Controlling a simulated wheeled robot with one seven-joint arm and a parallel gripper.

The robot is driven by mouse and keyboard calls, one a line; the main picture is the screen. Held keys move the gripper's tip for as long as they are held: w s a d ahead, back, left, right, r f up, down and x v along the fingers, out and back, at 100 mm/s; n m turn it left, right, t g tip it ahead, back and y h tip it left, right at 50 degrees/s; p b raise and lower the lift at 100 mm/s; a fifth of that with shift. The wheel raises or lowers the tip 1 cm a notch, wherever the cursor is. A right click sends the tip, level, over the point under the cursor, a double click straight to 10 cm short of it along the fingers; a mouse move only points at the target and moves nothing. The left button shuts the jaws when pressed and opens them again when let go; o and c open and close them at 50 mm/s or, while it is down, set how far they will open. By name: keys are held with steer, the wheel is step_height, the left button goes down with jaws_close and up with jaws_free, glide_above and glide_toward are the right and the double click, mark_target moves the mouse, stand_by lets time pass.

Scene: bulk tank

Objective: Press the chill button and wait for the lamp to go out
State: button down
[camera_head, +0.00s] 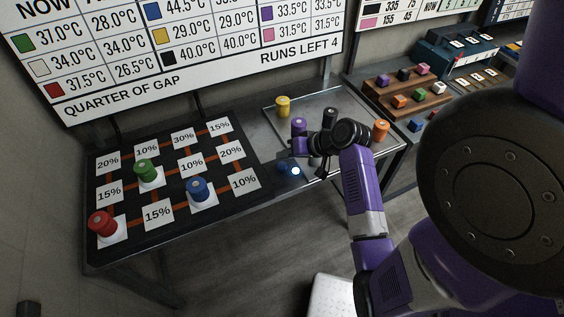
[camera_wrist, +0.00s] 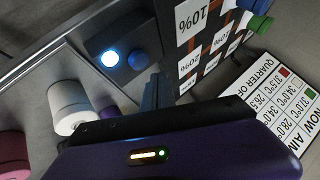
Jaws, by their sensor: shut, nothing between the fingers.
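The chill button is a round blue button (camera_wrist: 138,61) on a dark box; in the head view it is a small blue shape (camera_head: 283,167) at the table's front. Beside it the lamp (camera_wrist: 109,58) glows bright white-blue; it also shows lit in the head view (camera_head: 296,171). My gripper's closed fingers (camera_wrist: 155,88) are empty and point toward the button in the wrist view, seemingly close to it. I cannot tell whether they touch it. In the head view my wrist hangs over the table just behind the button, and the fingertips are hard to make out.
A black board (camera_head: 225,184) with percent cards holds red (camera_head: 102,224), green (camera_head: 146,170) and blue (camera_head: 200,189) cylinders. A tray (camera_head: 318,98) behind my wrist carries yellow (camera_head: 282,107), purple (camera_head: 298,127) and orange (camera_head: 380,130) ones. A white cylinder (camera_wrist: 69,106) stands near my gripper.

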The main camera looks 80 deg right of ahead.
steer(key=shift+r+p, duration=1.15)
steer(key=shift+r, duration=0.7)
steer(key=shift+f, duration=0.1)
steer(key=shift+d, duration=0.35)
steer(key=d+r+m+h, duration=0.1)
steer(key=d+r+h, duration=0.3)
steer(key=d, duration=0.1)
step_height(320, 180, up, 2)
steer(key=n+t+h+b, duration=0.3)
steer(key=h, duration=0.1)
glide_above(285, 165)
steer(key=a, duration=0.7)
steer(key=s+a+r+n+t+y+b, duration=0.1)
steer(key=a+n+t+y, duration=0.15)
steer(key=a, duration=0.55)
steer(key=s+a+r+n+t+y+b, duration=0.1)
steer(key=a+r+n, duration=0.15)
steer(key=a, duration=0.55)
steer(key=s+a+f+n+y+b, duration=0.2)
steer(key=s+a+y, duration=0.4)
steer(key=a, duration=0.7)
steer(key=s+f+n, duration=0.1)
steer(key=s+n, duration=0.1)
steer(key=shift+s+n+g+y+b, duration=0.15)
steer(key=shift+n+g+y+b, duration=0.15)
steer(key=shift+n+g+y, duration=0.1)
